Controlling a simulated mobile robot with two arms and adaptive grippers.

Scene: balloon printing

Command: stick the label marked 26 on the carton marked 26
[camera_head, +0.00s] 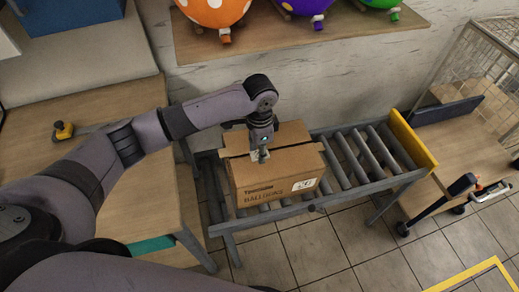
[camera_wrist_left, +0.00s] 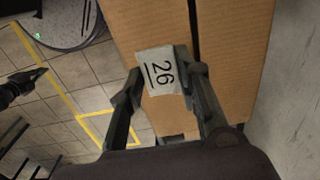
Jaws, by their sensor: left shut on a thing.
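My left gripper (camera_head: 261,152) is shut on a small white label marked 26 (camera_wrist_left: 158,71), held between its fingertips. The label's number is readable in the left wrist view, turned sideways. A brown cardboard carton (camera_head: 276,186) sits on the roller conveyor with dark print and a small code square on its front. The gripper is over the carton's top, near its front edge. In the left wrist view the carton (camera_wrist_left: 232,70) lies behind the label; whether the label touches it I cannot tell. I see no 26 on the carton.
The roller conveyor (camera_head: 346,162) has free rollers right of the carton and a yellow end plate (camera_head: 412,140). A wooden table (camera_head: 118,190) with a small yellow-and-black item (camera_head: 63,130) stands at left.

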